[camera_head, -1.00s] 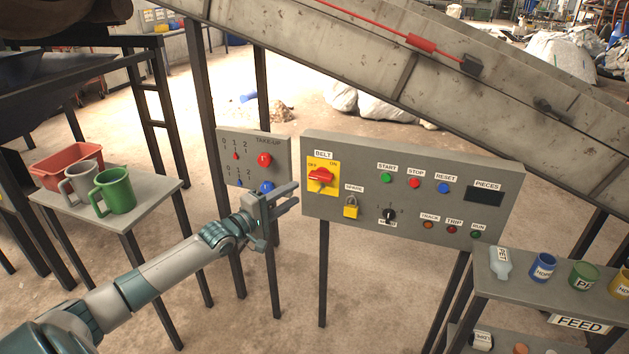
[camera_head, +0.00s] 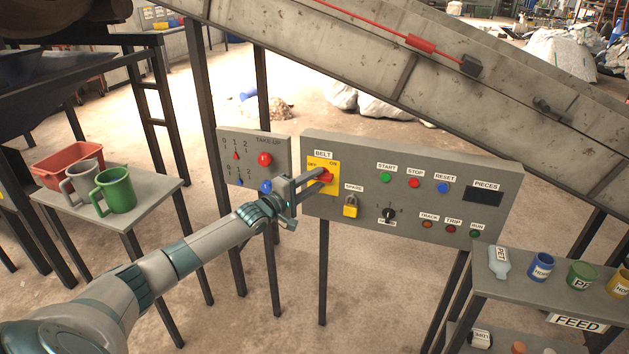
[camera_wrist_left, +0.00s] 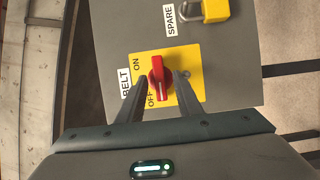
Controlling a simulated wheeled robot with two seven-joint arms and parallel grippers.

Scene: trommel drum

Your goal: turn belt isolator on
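The belt isolator is a red rotary handle (camera_head: 326,176) on a yellow plate (camera_head: 320,188) under the BELT label, on the grey control panel. In the left wrist view the red handle (camera_wrist_left: 159,78) stands upright in the picture, its pale mark at the lower end, nearer OFF than ON. My left gripper (camera_head: 314,178) is at the isolator, partly covering the plate in the head view. In the wrist view its open fingers (camera_wrist_left: 161,79) lie on either side of the handle, with gaps visible. My right gripper is not in view.
A yellow padlock (camera_head: 351,207) hangs at SPARE beside the isolator, with a black knob (camera_head: 389,215) further right. The TAKE-UP panel (camera_head: 246,150) stands left of the control panel, close to my arm. The sloping conveyor (camera_head: 400,75) passes behind and above.

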